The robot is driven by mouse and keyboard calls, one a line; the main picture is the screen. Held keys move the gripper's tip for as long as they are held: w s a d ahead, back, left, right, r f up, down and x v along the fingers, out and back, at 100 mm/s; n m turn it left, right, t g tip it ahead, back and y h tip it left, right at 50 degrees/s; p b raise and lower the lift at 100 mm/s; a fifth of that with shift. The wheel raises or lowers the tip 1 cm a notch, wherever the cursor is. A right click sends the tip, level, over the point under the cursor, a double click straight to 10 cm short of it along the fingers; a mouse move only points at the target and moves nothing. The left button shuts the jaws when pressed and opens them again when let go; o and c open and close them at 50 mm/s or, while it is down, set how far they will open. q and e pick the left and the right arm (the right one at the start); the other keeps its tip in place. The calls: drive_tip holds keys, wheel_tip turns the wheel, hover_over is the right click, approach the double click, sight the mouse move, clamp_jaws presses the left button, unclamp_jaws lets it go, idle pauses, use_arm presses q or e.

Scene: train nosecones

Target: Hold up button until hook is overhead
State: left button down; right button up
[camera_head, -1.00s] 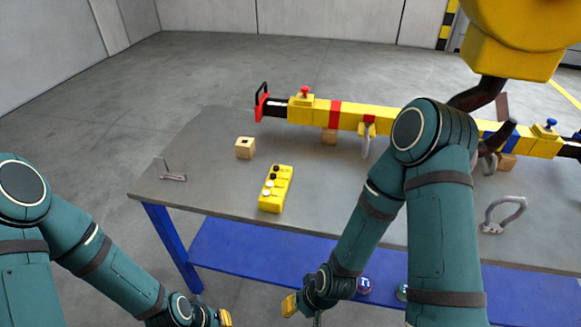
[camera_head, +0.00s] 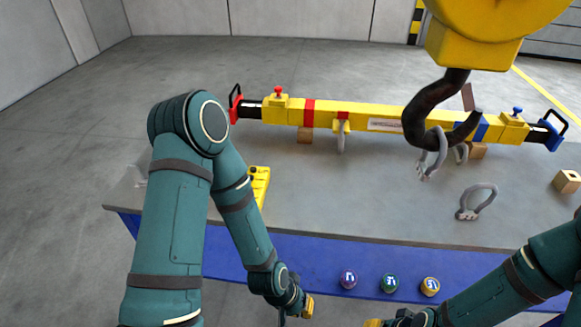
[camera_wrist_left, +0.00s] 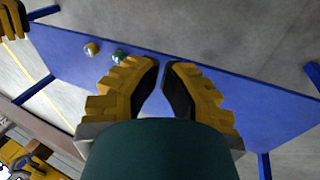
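The yellow button box (camera_head: 260,186) lies on the table, mostly hidden behind my left arm, so its buttons hardly show. The dark hook (camera_head: 414,120) hangs from a yellow block (camera_head: 475,45) at the upper right. In the picture it overlaps the right half of the yellow beam (camera_head: 365,118). My left gripper (camera_head: 296,307) is low, in front of the table and away from the box. The left wrist view shows its fingers (camera_wrist_left: 161,72) slightly apart with nothing between them. My right gripper (camera_head: 374,323) is cut off at the bottom edge.
Grey shackles (camera_head: 480,202) are on the table, one (camera_head: 424,170) overlapping the hook in view. A wooden block (camera_head: 566,181) is at the right edge.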

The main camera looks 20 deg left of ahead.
use_arm(q)
drive_tip(key=shift+d, duration=0.25)
